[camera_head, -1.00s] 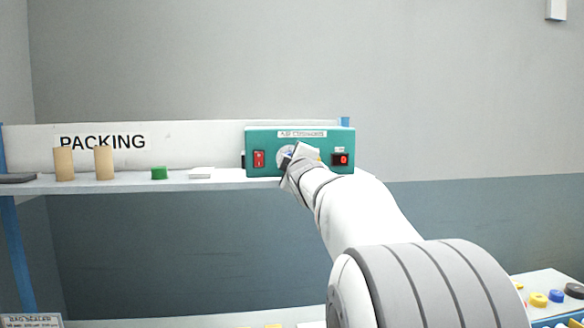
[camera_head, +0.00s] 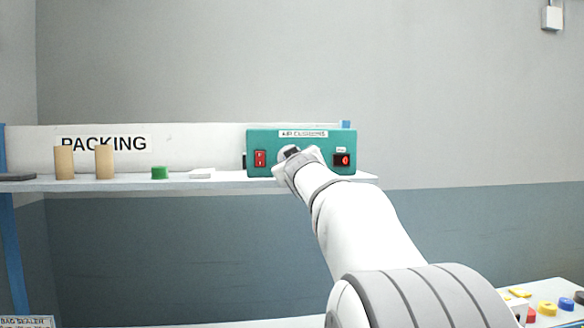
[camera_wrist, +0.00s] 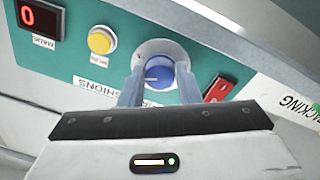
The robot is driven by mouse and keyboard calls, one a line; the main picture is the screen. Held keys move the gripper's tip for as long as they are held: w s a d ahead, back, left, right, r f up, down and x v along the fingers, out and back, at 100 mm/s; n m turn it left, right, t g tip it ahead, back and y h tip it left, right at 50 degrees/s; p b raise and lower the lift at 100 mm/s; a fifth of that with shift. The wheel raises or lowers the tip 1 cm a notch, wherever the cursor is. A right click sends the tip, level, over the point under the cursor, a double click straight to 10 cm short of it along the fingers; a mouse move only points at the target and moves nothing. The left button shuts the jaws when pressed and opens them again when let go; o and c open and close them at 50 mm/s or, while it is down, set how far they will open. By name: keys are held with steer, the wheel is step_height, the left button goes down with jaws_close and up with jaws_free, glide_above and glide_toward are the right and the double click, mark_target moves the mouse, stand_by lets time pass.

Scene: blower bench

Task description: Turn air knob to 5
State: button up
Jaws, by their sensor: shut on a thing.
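The blue air knob (camera_wrist: 158,74) sits on a pale round dial plate on the front of the green air cushions box (camera_wrist: 105,70). In the head view the box (camera_head: 256,142) stands on the shelf, and my gripper (camera_head: 292,157) covers most of the knob. In the wrist view my gripper (camera_wrist: 160,82) has one finger on each side of the knob and is shut on it. A white pointer line shows on the knob's face. The dial's numbers are not readable.
A red rocker switch (camera_wrist: 218,88) is beside the knob. A yellow button (camera_wrist: 102,40) and a red display reading 0 (camera_wrist: 36,17) are on its other side. Two tan rolls (camera_head: 64,163), a green item (camera_head: 160,173) and a white stack (camera_head: 201,173) stand on the shelf (camera_head: 130,184).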

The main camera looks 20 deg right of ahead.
steer(key=shift+f+m+b, duration=0.25)
steer(key=shift+m+b, duration=0.75)
steer(key=shift+b, duration=0.4)
steer(key=shift+w+a+r+m+b, duration=0.1)
steer(key=shift+r+m+b, duration=0.05)
steer(key=shift+m+b, duration=2.4)
steer(key=o, duration=1)
steer(key=shift+r, duration=0.1)
steer(key=shift+c, duration=0.2)
steer(key=b+v, duration=0.1)
steer(key=v, duration=0.6)
steer(key=shift+s+a, duration=0.2)
steer(key=shift+s, duration=0.2)
